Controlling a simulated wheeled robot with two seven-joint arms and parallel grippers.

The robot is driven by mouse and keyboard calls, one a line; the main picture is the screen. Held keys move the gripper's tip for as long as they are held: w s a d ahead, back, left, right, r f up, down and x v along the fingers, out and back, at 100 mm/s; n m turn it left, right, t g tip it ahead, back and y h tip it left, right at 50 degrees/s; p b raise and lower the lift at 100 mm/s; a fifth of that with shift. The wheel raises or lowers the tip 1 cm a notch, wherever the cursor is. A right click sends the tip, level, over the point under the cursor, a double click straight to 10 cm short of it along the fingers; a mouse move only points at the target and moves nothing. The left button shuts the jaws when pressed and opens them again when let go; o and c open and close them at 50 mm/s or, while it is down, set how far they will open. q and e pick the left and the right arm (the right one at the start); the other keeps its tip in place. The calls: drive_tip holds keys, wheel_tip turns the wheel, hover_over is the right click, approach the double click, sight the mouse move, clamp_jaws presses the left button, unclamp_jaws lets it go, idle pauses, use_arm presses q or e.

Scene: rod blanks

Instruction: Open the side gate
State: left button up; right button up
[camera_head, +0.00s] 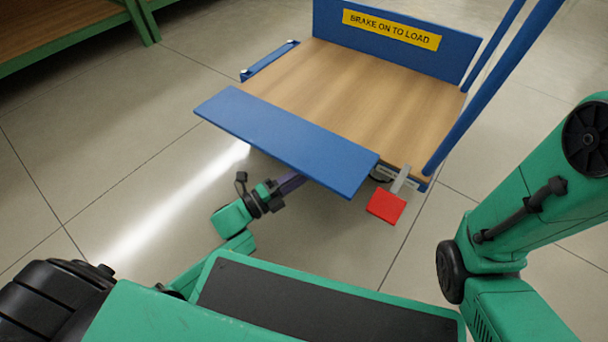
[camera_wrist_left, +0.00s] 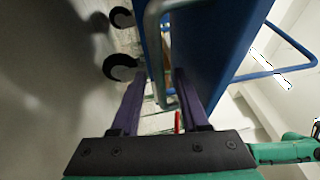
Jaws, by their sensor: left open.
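The side gate (camera_head: 285,140) is a plain blue panel along the near long side of a cart with a wooden deck (camera_head: 350,85). I cannot tell from above how far it leans. My left gripper (camera_head: 293,184) is low beside the cart, its fingertips partly hidden under the panel. In the left wrist view my left gripper (camera_wrist_left: 157,78) has its two purple fingers apart, with a grey-blue bar (camera_wrist_left: 153,50) showing between them. A large blue panel (camera_wrist_left: 215,45) rises to the right of the fingers. My right gripper is out of view.
A red pedal (camera_head: 386,206) sticks out at the cart's near right corner. The cart has a blue end board (camera_head: 395,40) with a yellow label and blue posts (camera_head: 495,85) at right. Cart wheels (camera_wrist_left: 120,67) show at left in the wrist view. A green-framed bench (camera_head: 70,38) stands far left.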

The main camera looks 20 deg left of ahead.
use_arm(q)
clamp_jaws()
idle(1.4)
